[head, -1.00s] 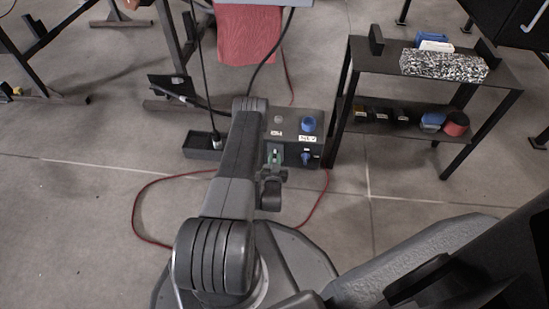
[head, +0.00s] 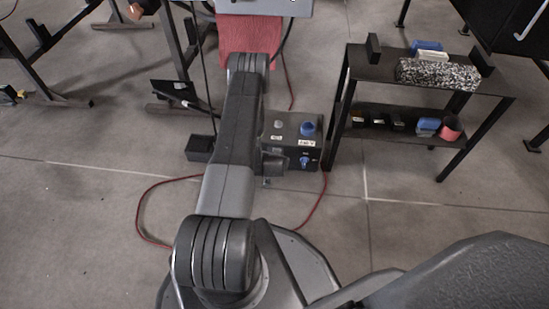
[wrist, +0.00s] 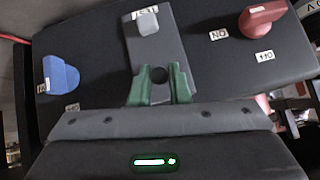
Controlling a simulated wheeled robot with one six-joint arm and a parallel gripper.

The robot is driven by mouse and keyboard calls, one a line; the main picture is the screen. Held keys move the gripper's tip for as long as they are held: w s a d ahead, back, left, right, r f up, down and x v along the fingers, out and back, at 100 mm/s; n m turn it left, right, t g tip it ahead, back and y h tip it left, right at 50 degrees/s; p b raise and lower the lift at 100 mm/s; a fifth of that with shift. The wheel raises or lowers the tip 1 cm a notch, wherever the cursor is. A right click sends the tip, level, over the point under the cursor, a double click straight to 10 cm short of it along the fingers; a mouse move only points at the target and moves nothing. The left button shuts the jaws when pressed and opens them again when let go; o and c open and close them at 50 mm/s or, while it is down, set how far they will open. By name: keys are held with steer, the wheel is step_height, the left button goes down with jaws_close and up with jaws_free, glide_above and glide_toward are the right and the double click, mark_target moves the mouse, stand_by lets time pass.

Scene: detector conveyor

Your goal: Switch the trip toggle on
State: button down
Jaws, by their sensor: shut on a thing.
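The dark control box shows in the head view (head: 318,178), partly behind my arm. In the wrist view it fills the picture, its lettering upside down. A red lever or knob (wrist: 264,16) with ON and OFF labels sits at the right. My gripper (wrist: 160,76) has green fingertips shut with a narrow gap at a grey plate (wrist: 168,35) in the middle. A small dark round thing (wrist: 159,75) shows between them. I cannot tell whether it is the trip toggle. In the head view, my arm hides the fingertips.
A pale button (wrist: 147,23) stands above the fingertips, a blue knob (wrist: 62,76) at the left. Two blue controls show on the box in the head view, one on top (head: 308,128). A black shelf (head: 385,77) stands right. A red cable (head: 137,215) lies on the floor.

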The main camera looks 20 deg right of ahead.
steer(key=shift+w+d+r+g, duration=0.1)
steer(key=shift+r+g, duration=0.1)
steer(key=shift+g, duration=0.3)
steer(key=shift+y, duration=0.3)
steer(key=c, duration=1.4)
jaws_free()
steer(key=shift+o, duration=0.2)
steer(key=p+v, duration=0.4)
steer(key=v, duration=0.9)
steer(key=shift+r, duration=0.35)
